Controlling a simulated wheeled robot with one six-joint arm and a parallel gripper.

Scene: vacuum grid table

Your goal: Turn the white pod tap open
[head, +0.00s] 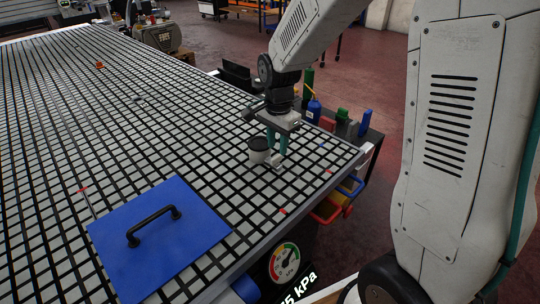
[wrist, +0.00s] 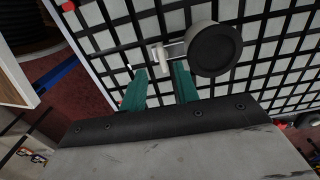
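The white pod (head: 258,156) with a black top stands on the grid table near its right edge. In the wrist view the pod (wrist: 200,37) shows its round black top and white side. Its tap (wrist: 160,56) is a small white handle on a thin stem, reaching out from the pod's left side. My gripper (head: 277,153) points down just right of the pod. In the wrist view my gripper (wrist: 158,78) has its two teal fingers apart, with the tap beyond the tips, roughly in line with the gap. I cannot tell whether a finger touches it.
A blue plate (head: 190,245) with a black handle lies on the near part of the grid table (head: 120,130). A small orange piece (head: 99,65) lies far left. Bottles, including a blue one (head: 314,109), stand beyond the right edge. A pressure gauge (head: 285,263) hangs at the front.

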